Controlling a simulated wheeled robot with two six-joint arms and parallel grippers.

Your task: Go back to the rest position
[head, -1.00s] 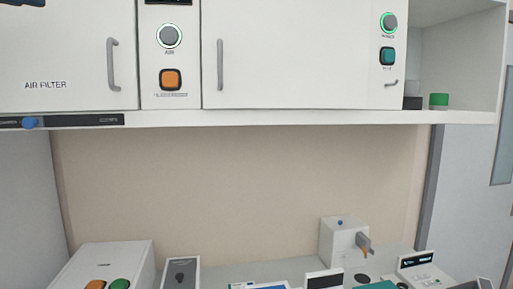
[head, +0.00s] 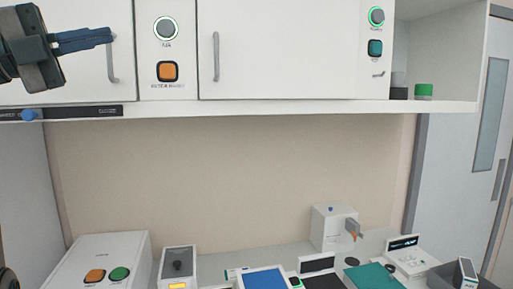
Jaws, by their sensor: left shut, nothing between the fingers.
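My left gripper (head: 92,39) is in the upper left of the head view, raised in front of the left cabinet door. Its blue-grey fingers point right, close together and empty, and overlap the top of the door handle in the picture. My right gripper is not in view.
A white wall cabinet (head: 280,50) with handles and buttons spans the top. A green-capped container (head: 424,90) stands on its open shelf at right. Below, a bench holds a white box with orange and green buttons (head: 100,258), a dispenser-like device (head: 333,228) and a teal mat (head: 373,277).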

